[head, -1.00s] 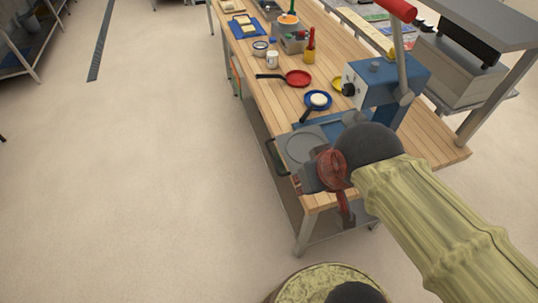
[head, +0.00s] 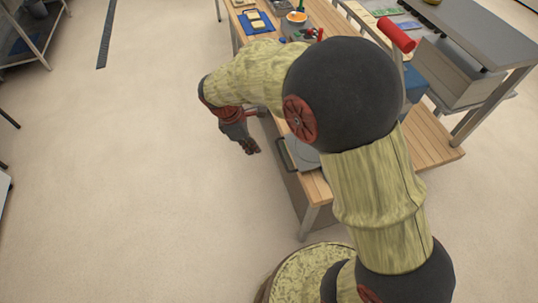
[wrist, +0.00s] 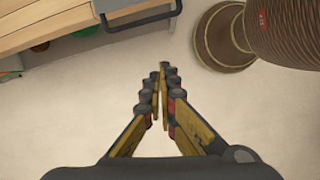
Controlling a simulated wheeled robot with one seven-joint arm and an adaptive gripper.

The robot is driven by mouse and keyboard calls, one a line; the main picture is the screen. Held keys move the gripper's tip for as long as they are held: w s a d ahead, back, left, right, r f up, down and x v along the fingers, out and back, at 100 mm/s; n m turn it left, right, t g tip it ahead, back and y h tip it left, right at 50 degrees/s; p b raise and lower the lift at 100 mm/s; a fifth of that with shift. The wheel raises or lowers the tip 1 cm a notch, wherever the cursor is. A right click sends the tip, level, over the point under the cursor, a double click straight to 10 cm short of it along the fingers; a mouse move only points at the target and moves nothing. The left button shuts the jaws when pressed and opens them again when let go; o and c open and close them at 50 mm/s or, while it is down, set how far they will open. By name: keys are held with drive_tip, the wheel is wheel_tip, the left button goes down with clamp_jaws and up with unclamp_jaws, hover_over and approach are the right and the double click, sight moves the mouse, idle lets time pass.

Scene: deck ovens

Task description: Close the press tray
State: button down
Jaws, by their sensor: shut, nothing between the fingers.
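The press tray (head: 304,154) is a flat grey plate with a dark handle (head: 284,154) on its left side. It sticks out to the left edge of the wooden table, and my arm hides part of it. The handle also shows at the top of the wrist view (wrist: 143,20). The press has a red-gripped lever (head: 396,36) and a blue body (head: 414,82), mostly hidden behind my arm. My gripper (head: 250,150) is shut and empty, pointing down over the floor left of the tray handle and apart from it. Its fingertips meet in the wrist view (wrist: 164,68).
The wooden table (head: 437,140) carries a blue board (head: 255,22) and an orange bowl (head: 296,16) at its far end. A grey oven-like unit (head: 465,75) stands to the right. The floor (head: 130,180) on the left is clear.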

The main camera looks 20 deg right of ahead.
drive_tip(key=d+f+n+b, duration=0.2)
drive_tip(key=d+f+b, duration=0.1)
drive_tip(key=d+f, duration=0.4)
wheel_tip(320, 180, down, 3)
drive_tip(key=shift+w+r, duration=0.2)
drive_tip(key=shift+w, duration=0.05)
drive_tip(key=shift+d, duration=0.2)
idle(0.3)
drive_tip(key=d+p, duration=0.4)
drive_tip(key=d, duration=0.8)
drive_tip(key=shift+d+r, duration=0.1)
drive_tip(key=shift+d, duration=0.5)
